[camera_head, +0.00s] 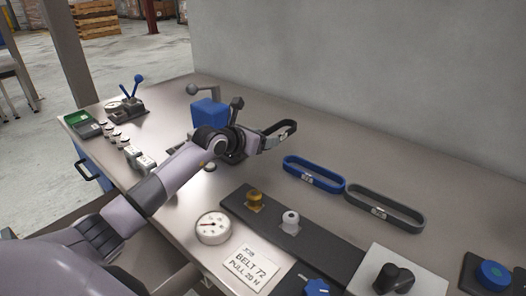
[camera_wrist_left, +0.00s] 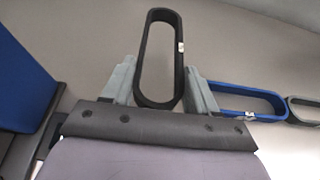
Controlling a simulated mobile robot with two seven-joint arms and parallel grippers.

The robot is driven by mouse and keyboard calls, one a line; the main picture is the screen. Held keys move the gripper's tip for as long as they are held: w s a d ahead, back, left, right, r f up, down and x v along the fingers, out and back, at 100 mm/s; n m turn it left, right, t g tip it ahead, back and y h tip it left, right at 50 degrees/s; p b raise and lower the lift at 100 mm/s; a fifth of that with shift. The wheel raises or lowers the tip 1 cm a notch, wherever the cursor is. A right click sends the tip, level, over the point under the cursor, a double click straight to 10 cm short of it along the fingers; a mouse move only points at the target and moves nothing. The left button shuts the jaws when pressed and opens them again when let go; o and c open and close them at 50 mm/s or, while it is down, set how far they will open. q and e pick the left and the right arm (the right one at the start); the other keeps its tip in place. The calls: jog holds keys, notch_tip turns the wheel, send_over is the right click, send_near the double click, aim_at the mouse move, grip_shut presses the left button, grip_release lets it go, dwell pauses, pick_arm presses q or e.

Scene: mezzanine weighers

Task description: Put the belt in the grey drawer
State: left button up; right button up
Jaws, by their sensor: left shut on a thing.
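My left gripper (camera_head: 266,141) is shut on a black belt (camera_head: 291,125), a closed oval loop with a small pale tag. In the left wrist view the fingers (camera_wrist_left: 160,88) pinch the near end of the black belt (camera_wrist_left: 144,55), and its far end sticks out ahead. A blue belt (camera_head: 315,175) and a grey belt (camera_head: 388,209) lie on the bench to the right of the gripper. My right gripper is not in view.
A blue block with a lever (camera_head: 209,113) stands just behind my left wrist. A dark strip with knobs (camera_head: 315,245), a round dial (camera_head: 213,228) and a card reading "BELT 72" (camera_head: 252,268) lie nearer. A grey wall (camera_head: 400,70) backs the bench.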

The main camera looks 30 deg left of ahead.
aim_at(263, 159)
pick_arm(q)
jog(key=shift+f, duration=2.25)
jog(key=o, duration=1.1)
jog(key=shift+f, duration=0.1)
jog(key=shift+c, duration=0.2)
